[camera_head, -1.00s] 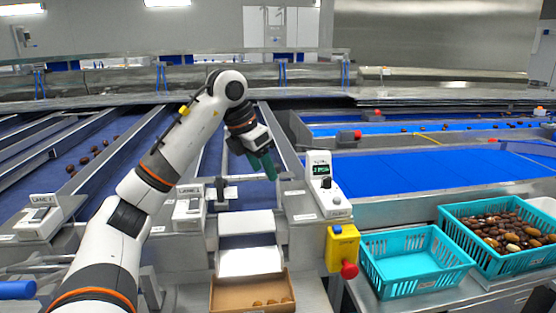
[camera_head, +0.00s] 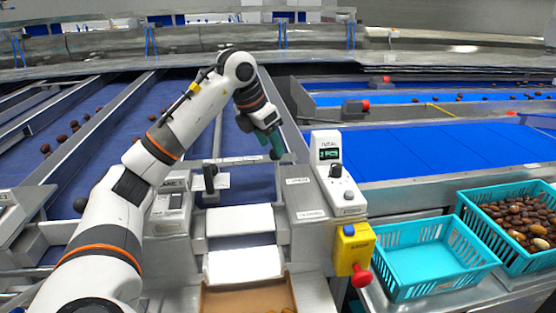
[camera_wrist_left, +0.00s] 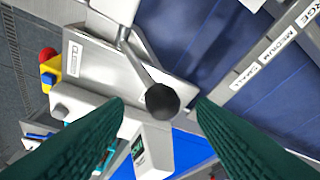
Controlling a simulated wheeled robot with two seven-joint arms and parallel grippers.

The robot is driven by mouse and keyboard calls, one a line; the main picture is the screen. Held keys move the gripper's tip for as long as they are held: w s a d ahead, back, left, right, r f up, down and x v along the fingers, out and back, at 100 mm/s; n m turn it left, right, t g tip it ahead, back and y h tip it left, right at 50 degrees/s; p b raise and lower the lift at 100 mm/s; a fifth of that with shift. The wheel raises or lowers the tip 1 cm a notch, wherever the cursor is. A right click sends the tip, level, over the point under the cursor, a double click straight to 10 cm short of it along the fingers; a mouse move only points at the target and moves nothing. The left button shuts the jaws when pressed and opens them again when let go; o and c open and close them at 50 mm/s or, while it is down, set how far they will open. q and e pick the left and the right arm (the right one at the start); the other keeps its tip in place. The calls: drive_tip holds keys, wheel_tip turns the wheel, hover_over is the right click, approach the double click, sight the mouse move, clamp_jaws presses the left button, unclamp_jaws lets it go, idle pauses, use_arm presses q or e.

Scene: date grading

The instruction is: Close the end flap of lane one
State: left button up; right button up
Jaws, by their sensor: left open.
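My left gripper (camera_head: 275,148) hangs open over the right side of the lane's near end, beside a label plate (camera_head: 298,182). In the left wrist view, a metal lever with a black ball knob (camera_wrist_left: 162,101) shows between the two green fingers (camera_wrist_left: 157,128); I cannot tell whether they touch it. In the head view a metal cross bar (camera_head: 240,161) spans the lane end. The flap's own position is not clear. A lane label box (camera_head: 172,198) stands left of the lane end. My right gripper is out of view.
A counter box (camera_head: 330,170) and a yellow box with a red button (camera_head: 353,248) stand to the right. An empty teal crate (camera_head: 425,257) and a teal crate of dates (camera_head: 470,208) lie beyond. A cardboard box (camera_head: 248,298) sits below the white chute (camera_head: 240,219).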

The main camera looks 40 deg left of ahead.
sight(278, 160)
use_arm(q)
drive_tip(key=x, duration=0.7)
drive_tip(key=shift+w+a, duration=0.1)
drive_tip(key=shift+a, duration=0.05)
drive_tip(key=shift+r, duration=0.1)
clamp_jaws()
